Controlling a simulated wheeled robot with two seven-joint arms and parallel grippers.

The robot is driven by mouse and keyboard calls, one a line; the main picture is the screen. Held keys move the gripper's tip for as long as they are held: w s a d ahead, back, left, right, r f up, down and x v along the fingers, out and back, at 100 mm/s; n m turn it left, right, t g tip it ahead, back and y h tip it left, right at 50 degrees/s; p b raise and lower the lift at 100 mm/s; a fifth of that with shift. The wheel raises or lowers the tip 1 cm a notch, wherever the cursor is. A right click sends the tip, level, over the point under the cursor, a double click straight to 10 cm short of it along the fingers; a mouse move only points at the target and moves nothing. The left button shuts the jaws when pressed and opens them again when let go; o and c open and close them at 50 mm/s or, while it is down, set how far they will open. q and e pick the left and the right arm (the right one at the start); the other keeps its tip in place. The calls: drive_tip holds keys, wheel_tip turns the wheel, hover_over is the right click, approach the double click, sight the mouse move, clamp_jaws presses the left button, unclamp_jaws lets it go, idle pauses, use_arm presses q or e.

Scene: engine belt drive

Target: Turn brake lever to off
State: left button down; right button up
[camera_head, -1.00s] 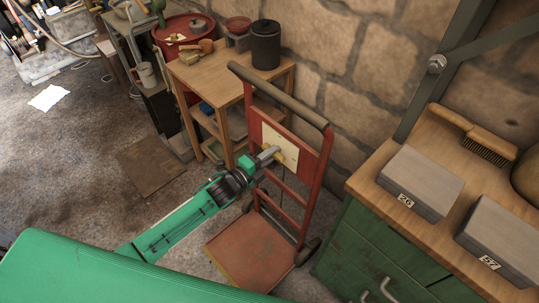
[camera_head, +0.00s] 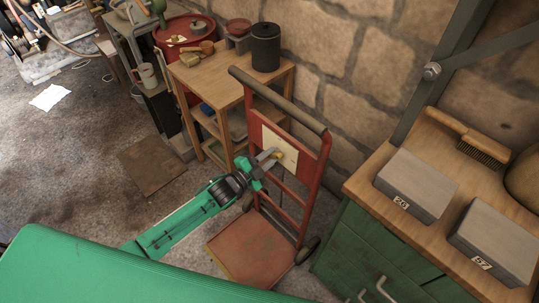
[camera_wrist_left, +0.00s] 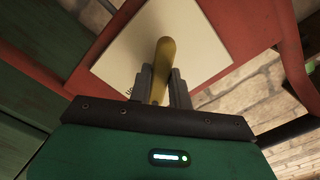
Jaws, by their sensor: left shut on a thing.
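The brake lever (camera_wrist_left: 165,62) is a yellow handle in front of a cream plate on the red hand truck. In the left wrist view it stands between the two fingers of my left gripper (camera_wrist_left: 164,82), which is shut on it. In the head view my left gripper (camera_head: 268,162) reaches the cream plate (camera_head: 280,145) from the lower left, and only a small yellow bit of the lever (camera_head: 279,154) shows. The lever's pivot and most of the plate's marking are hidden. My right gripper is not in view.
The red hand truck (camera_head: 314,195) stands by the stone wall. A wooden table (camera_head: 222,83) with a black canister (camera_head: 265,46) is behind it. A green cabinet (camera_head: 347,250) with grey boxes on its wooden top stands at the right. The floor at the left is mostly open.

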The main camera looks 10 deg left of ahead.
use_arm(q)
drive_tip(key=n, duration=0.3)
drive_tip(key=shift+n+p, duration=0.4)
drive_tip(key=n, duration=0.3)
drive_tip(key=shift+n, duration=0.3)
drive_tip(key=shift+n+p, duration=0.35)
drive_tip(key=shift+n, duration=1.15)
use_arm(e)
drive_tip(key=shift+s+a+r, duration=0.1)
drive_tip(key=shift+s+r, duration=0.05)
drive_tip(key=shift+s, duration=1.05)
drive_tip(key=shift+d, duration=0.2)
use_arm(q)
drive_tip(key=c, duration=1.3)
unclamp_jaws()
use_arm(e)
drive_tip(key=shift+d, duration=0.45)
